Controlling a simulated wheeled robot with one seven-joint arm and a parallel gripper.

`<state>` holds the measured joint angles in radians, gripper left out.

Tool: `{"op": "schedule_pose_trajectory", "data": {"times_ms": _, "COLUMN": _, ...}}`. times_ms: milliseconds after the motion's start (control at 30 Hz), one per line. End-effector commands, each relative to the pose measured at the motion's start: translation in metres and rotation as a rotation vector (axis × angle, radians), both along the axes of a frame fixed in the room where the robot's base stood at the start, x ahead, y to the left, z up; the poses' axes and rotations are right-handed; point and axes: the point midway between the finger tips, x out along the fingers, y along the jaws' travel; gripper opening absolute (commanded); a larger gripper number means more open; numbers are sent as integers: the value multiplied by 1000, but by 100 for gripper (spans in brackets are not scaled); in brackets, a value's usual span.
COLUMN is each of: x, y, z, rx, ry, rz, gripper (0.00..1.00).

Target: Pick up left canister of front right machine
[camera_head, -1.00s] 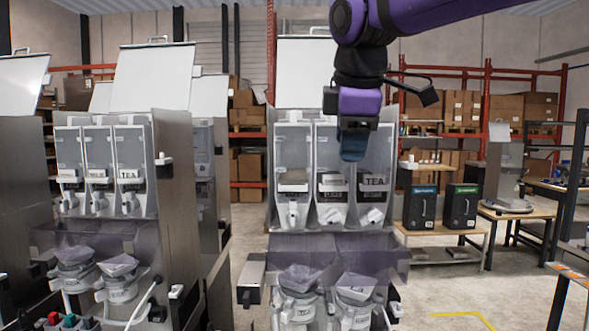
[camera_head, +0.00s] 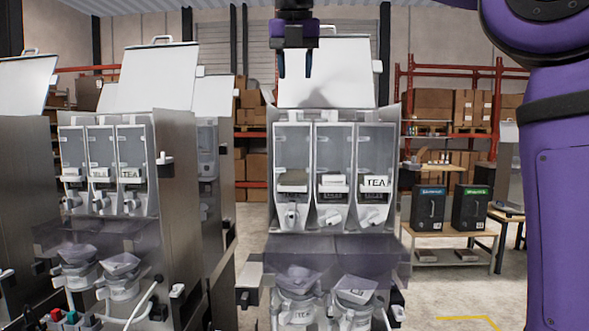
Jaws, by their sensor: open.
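The front right machine (camera_head: 258,200) stands in the middle of the head view with its white lid (camera_head: 345,85) raised. Three clear canisters stand side by side in its upper bay. The left canister (camera_head: 292,158) has a white outlet at its bottom front. The middle canister (camera_head: 333,158) and the right canister (camera_head: 376,155), with a TEA label, stand beside it. My gripper (camera_head: 295,72) is open and empty, pointing down. In the picture it is above the left canister, in front of the raised lid. Its exact depth is unclear.
A similar machine (camera_head: 178,170) with three canisters and a raised lid stands at the left. Below the right machine's bay are a tinted shield (camera_head: 330,250) and white mixing bowls. My purple arm fills the right edge. Two black boxes (camera_head: 428,207) stand on a table behind.

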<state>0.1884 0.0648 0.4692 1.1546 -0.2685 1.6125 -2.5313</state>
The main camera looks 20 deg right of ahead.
Motion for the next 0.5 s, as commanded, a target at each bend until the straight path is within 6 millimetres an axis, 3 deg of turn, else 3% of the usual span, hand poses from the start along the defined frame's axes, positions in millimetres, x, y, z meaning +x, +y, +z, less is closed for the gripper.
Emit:
{"op": "schedule_pose_trajectory", "data": {"times_ms": 133, "x": 7, "y": -4, "z": -22, "rx": -1, "ry": 1, "rz": -3, "gripper": 45}}
{"op": "schedule_pose_trajectory", "data": {"times_ms": 500, "x": 18, "y": -6, "z": -51, "rx": 0, "ry": 1, "rz": -4, "gripper": 45}}
